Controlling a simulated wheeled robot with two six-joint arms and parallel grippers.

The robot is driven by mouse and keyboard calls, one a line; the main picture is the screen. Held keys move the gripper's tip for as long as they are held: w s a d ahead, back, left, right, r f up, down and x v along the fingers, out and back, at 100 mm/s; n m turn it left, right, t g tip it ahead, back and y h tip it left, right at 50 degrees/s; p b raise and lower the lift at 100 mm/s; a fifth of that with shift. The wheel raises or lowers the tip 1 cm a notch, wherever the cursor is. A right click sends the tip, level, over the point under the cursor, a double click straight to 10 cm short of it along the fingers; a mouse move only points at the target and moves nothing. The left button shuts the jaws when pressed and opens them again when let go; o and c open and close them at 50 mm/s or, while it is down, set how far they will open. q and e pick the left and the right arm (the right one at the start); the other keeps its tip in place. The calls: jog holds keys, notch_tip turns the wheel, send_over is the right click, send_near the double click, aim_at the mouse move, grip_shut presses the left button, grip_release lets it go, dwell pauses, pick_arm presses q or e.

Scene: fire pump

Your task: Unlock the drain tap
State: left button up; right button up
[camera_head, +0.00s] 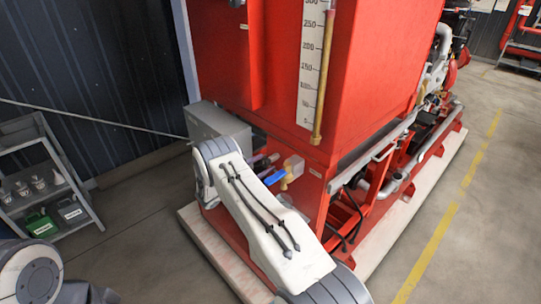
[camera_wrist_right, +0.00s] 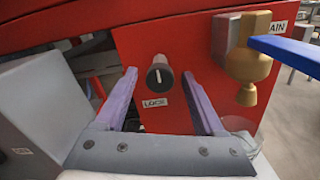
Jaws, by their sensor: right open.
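The drain tap is a brass valve (camera_wrist_right: 247,62) with a blue lever (camera_wrist_right: 288,52), below a label ending in "AIN" (camera_wrist_right: 278,27). In the head view the brass tap (camera_head: 291,171) and blue lever (camera_head: 274,177) show on the red pump's lower front. A round black knob (camera_wrist_right: 159,74) with a white line sits left of the tap, above a label (camera_wrist_right: 155,103) that seems to read "LOCK". My right gripper (camera_wrist_right: 158,73) is open, its purple fingers either side of the knob in the picture; contact cannot be told. My left gripper is out of view.
A grey box (camera_head: 216,124) stands beside the red tank (camera_head: 270,70). A yellow gauge tube (camera_head: 324,70) runs down the tank's front. A shelf with cups and boxes (camera_head: 91,212) stands at left. Open floor lies between shelf and pump.

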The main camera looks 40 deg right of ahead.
aim_at(271, 160)
jog(key=shift+w+d+p, duration=0.15)
jog(key=shift+d+p, duration=0.45)
jog(key=shift+d, duration=1.45)
grip_shut()
